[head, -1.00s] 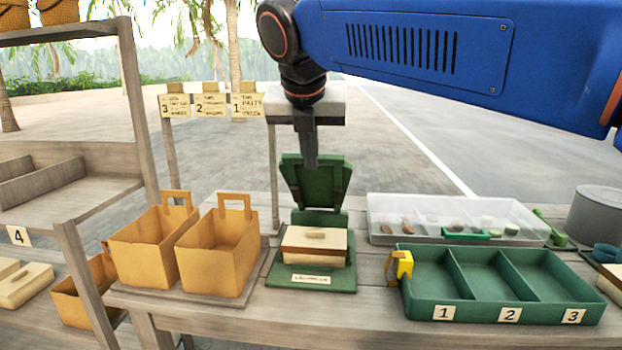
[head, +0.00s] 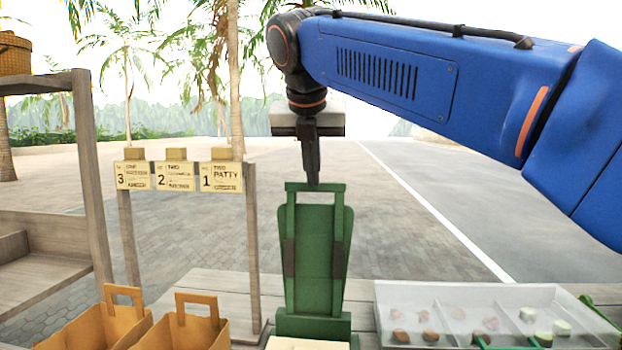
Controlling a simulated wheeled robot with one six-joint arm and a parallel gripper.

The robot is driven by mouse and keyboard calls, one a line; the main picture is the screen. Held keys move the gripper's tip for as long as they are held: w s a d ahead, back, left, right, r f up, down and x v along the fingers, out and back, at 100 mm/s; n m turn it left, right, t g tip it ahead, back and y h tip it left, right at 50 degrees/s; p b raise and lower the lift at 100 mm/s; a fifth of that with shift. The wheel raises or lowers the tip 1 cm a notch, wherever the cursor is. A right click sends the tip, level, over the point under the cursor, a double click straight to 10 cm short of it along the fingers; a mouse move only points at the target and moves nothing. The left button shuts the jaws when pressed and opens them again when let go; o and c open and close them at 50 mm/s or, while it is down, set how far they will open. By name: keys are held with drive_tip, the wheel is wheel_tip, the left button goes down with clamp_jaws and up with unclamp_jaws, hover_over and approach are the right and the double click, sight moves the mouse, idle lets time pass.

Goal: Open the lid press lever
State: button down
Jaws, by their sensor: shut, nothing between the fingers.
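The green lid press lever (head: 315,258) stands raised, close to upright, behind the press base. It has a flat panel, two dark strips and a looped handle (head: 317,187) at the top. My gripper (head: 313,178) points straight down with its fingers shut and empty. Its tips are at the height of the handle bar and overlap it in the picture; I cannot tell whether they touch. The lever's foot (head: 312,325) shows near the bottom edge. A pale box top (head: 294,344) is just visible below it; the rest of the press base is out of frame.
Two tan bags with handles (head: 123,296) (head: 197,306) stand at the lower left. A clear tray (head: 460,310) with several small food pieces lies at the right. A sign rack (head: 180,176) stands behind left, with wooden shelves (head: 92,180) farther left.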

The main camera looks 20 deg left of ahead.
drive_tip(key=shift+w+a, duration=0.2)
drive_tip(key=shift+w, duration=0.6)
wheel_tip(320, 180, up, 9)
drive_tip(key=w, duration=0.1)
idle(1.1)
drive_tip(key=shift+a+r, duration=0.1)
drive_tip(key=shift+r, duration=0.05)
drive_tip(key=shift+s, duration=0.1)
